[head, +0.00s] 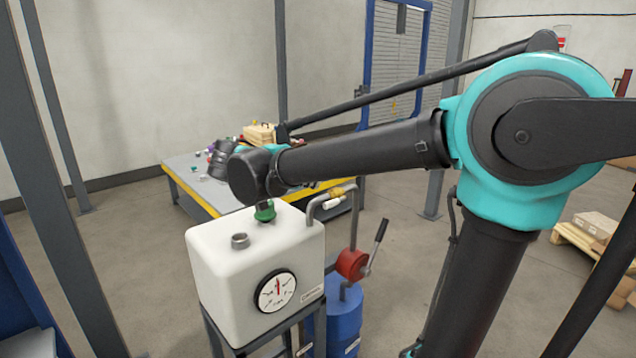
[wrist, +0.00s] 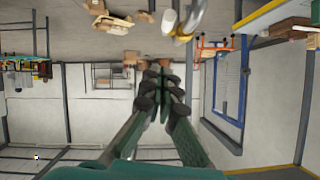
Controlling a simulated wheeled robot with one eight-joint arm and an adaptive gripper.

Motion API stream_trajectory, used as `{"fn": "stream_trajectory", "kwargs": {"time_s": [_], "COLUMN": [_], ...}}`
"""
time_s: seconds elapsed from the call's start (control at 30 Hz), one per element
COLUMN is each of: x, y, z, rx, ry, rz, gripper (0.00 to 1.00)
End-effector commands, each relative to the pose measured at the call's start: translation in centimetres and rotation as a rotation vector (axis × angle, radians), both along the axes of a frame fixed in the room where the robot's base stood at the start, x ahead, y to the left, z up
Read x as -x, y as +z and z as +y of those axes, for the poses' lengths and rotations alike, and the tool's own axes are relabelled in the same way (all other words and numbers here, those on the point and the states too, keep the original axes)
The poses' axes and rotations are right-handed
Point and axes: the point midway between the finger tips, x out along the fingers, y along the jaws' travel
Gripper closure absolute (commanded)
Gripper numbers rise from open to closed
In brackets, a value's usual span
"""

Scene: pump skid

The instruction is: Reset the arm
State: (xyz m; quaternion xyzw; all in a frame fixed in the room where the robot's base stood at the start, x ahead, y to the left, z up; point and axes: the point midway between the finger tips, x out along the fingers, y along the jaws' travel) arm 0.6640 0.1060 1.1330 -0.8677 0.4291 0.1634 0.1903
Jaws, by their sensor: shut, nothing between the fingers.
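My gripper (wrist: 163,82) shows in the wrist view with its dark green fingers closed together and nothing between them. The wrist picture is upside down, with floor at the top and walls below, and the fingers point into open room. In the head view my arm reaches from the right over the white tank, its wrist end above the tank's back edge. My fingers cannot be told clearly there.
The white tank (head: 225,270) carries a round gauge (head: 277,291), an open neck (head: 240,241) and a green part (head: 265,211) close below my arm. A red pump (head: 352,264) with a crank stands to its right. A cluttered table (head: 188,190) lies behind.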

Motion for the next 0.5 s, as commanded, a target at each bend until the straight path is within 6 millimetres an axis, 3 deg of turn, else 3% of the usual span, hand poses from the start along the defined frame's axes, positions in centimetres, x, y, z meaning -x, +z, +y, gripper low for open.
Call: {"fn": "stream_trajectory", "kwargs": {"time_s": [0.37,0.5], "x": [0.1,0.5], "y": [-0.1,-2.7], "z": [-0.1,-2.4], "rx": [0.0,0.002], "ry": [0.002,0.023], "rz": [0.007,0.114], "gripper": [1.0,1.0]}}
